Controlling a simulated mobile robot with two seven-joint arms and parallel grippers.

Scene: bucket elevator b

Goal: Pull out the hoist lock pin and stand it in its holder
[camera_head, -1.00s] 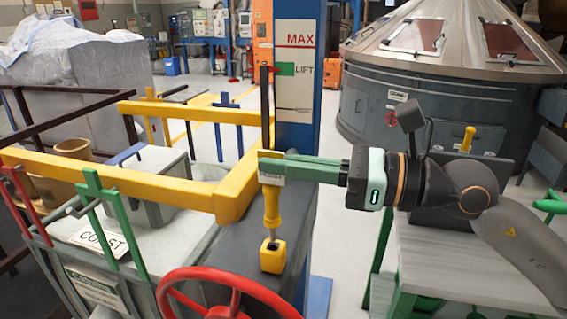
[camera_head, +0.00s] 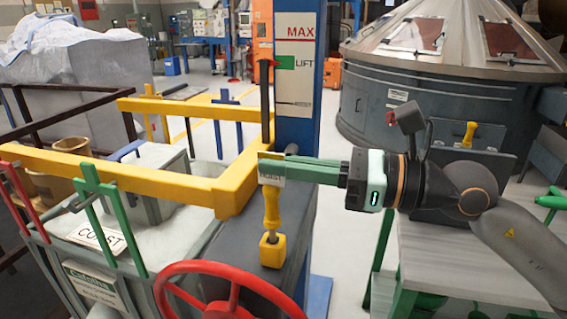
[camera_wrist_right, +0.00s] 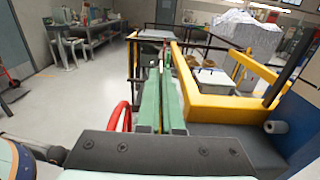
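The hoist lock pin (camera_head: 271,208) is upright in the head view, with a yellow handle and a small lettered plate at its top. My right gripper (camera_head: 273,165) is at this plate and appears shut on it, coming from the right. The pin's lower end meets a yellow block (camera_head: 272,250), which looks like its holder, on the dark ledge. How deep the pin sits in the block is hard to tell. In the right wrist view the green fingers (camera_wrist_right: 163,75) lie close together, and the pin cannot be made out there. My left gripper is not in view.
A red handwheel (camera_head: 232,292) stands in front of the ledge. A yellow frame (camera_head: 175,184) runs left of the pin over a grey bin. A blue column (camera_head: 297,130) with MAX and LIFT marks rises behind. Another yellow handle (camera_head: 468,134) stands on a dark panel at right.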

